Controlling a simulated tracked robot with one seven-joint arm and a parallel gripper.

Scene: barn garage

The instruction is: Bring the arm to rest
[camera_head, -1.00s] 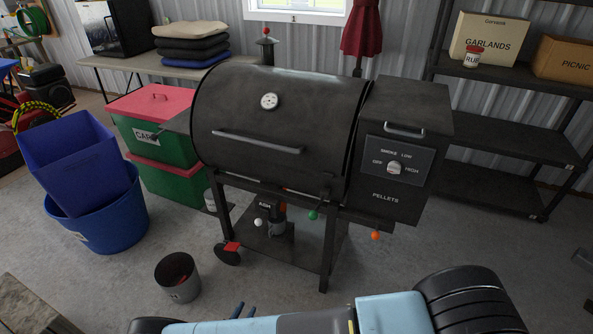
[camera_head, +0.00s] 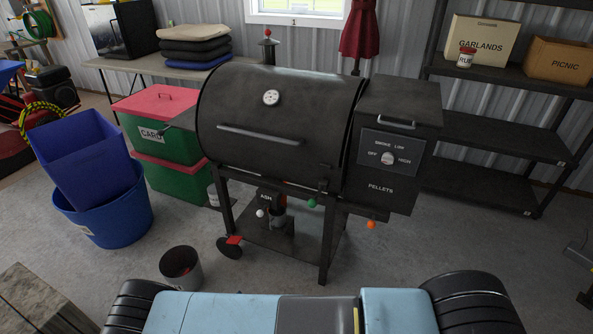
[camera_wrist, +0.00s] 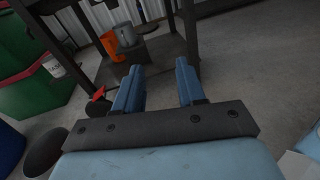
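My gripper (camera_wrist: 158,82) shows in the wrist view with its two blue fingers apart and nothing between them. It points toward the lower part of the grill, over the grey floor.
A small dark bucket (camera_head: 181,268) stands on the floor at the grill's front left. Blue tubs (camera_head: 105,215) and green crates (camera_head: 170,178) stand left. A black shelf rack (camera_head: 480,140) is at right.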

